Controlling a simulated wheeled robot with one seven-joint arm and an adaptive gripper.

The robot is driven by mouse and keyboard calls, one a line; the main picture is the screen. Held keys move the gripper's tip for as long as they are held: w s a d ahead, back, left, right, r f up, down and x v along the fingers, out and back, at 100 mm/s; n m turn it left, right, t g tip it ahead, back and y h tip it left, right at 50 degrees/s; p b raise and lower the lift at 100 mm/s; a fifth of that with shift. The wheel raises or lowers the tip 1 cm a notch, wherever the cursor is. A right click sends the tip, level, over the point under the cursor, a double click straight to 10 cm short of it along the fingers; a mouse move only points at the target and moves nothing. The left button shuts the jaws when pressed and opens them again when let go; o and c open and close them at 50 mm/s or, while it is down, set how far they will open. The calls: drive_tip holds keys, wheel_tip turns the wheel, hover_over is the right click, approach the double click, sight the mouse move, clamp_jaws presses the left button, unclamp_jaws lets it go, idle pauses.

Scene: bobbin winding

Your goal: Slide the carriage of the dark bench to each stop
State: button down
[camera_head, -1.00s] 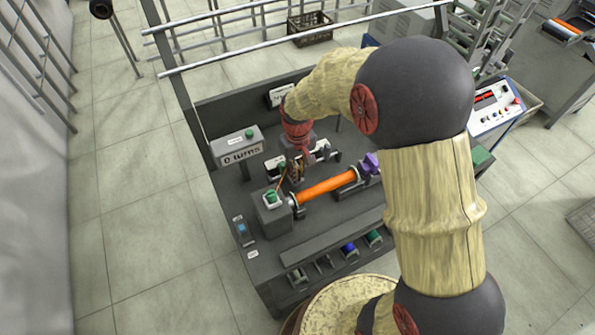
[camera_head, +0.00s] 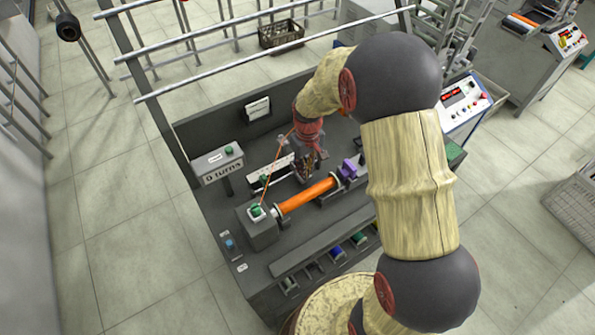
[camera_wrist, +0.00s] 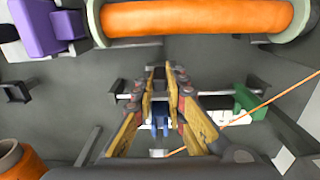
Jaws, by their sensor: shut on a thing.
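The dark bench (camera_head: 226,267) carries a rail with a white strip (camera_head: 270,172) behind an orange bobbin (camera_head: 307,195). My gripper (camera_head: 304,168) is over this rail, toward the purple end of the bobbin. In the wrist view my gripper (camera_wrist: 170,82) points at the rail, its fingers close together on the carriage, which they mostly hide. A blue piece (camera_wrist: 160,122) shows between the fingers. A green piece (camera_wrist: 243,101) stands on the rail, apart from the fingers. An orange thread (camera_wrist: 248,108) runs slantwise beside my gripper.
A purple clamp (camera_head: 352,168) sits at the bobbin's right end. A grey block with a green button (camera_head: 257,211) is at its left end. A counter box (camera_head: 220,163) reads 0 turns. Spools lie in the front rack (camera_head: 325,252). A control panel (camera_head: 463,98) stands at right.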

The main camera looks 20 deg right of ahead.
drive_tip(key=c, duration=1.8)
unclamp_jaws()
wheel_tip(320, 180, up, 12)
drive_tip(key=s+a+r+m+t, duration=0.1)
drive_tip(key=s+a+r+t, duration=0.1)
drive_tip(key=s+r, duration=0.6)
drive_tip(key=s+a+r+m+t, duration=0.1)
drive_tip(key=s+a+r+t, duration=0.2)
drive_tip(key=s+r, duration=0.5)
drive_tip(key=shift+s+a+r+t, duration=0.3)
drive_tip(key=shift+s+a+r, duration=0.15)
drive_tip(key=shift+s, duration=3.4)
